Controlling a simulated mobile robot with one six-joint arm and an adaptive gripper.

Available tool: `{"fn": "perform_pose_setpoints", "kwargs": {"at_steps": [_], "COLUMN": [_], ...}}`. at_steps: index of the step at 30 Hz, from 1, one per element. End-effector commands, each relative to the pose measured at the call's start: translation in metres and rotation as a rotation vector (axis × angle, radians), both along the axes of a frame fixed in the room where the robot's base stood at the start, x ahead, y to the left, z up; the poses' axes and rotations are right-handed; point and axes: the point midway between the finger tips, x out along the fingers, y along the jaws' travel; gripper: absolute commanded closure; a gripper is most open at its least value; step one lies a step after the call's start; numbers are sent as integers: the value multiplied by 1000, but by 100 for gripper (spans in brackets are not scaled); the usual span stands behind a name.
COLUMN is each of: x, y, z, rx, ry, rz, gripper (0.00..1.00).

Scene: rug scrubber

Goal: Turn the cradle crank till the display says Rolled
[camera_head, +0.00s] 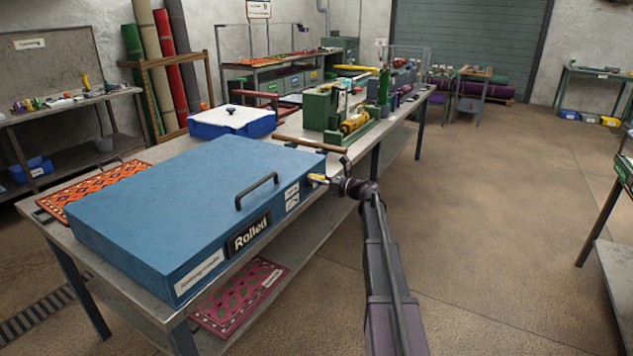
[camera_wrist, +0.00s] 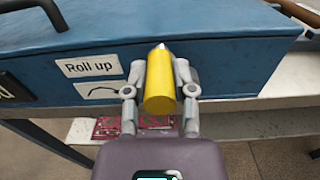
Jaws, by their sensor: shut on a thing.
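A big blue box, the cradle (camera_head: 190,200), lies on the long workbench, with a dark handle (camera_head: 257,190) on its lid. The black display (camera_head: 248,234) on its front face reads "Rolled". My gripper (camera_head: 330,181) is at the right end of that face. In the wrist view my gripper (camera_wrist: 160,76) is shut on the yellow crank handle (camera_wrist: 160,92), one finger on each side. The handle stands out from the blue face, right of the "Roll up" label (camera_wrist: 90,66) and a curved-arrow label (camera_wrist: 102,90). The rest of the crank is hidden behind the handle.
A patterned orange rug (camera_head: 95,190) lies left of the box. A blue bin with a white lid (camera_head: 232,121) and a green machine (camera_head: 340,110) stand behind it. A pink rug (camera_head: 238,295) lies on the shelf below. The floor to the right (camera_head: 480,200) is clear.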

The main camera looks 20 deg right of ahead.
Motion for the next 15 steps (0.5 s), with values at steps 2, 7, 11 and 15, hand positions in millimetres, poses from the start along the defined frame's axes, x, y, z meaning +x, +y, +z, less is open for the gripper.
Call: {"fn": "perform_pose_setpoints", "kwargs": {"at_steps": [2,7,11,15], "x": [2,3,4,4], "y": [-4,-6,-6,-7], "z": [2,3,3,3], "rx": [32,79,93,98], "ry": [25,63,76,79], "rz": [-4,-4,-4,-5], "gripper": [100,100,100,100]}}
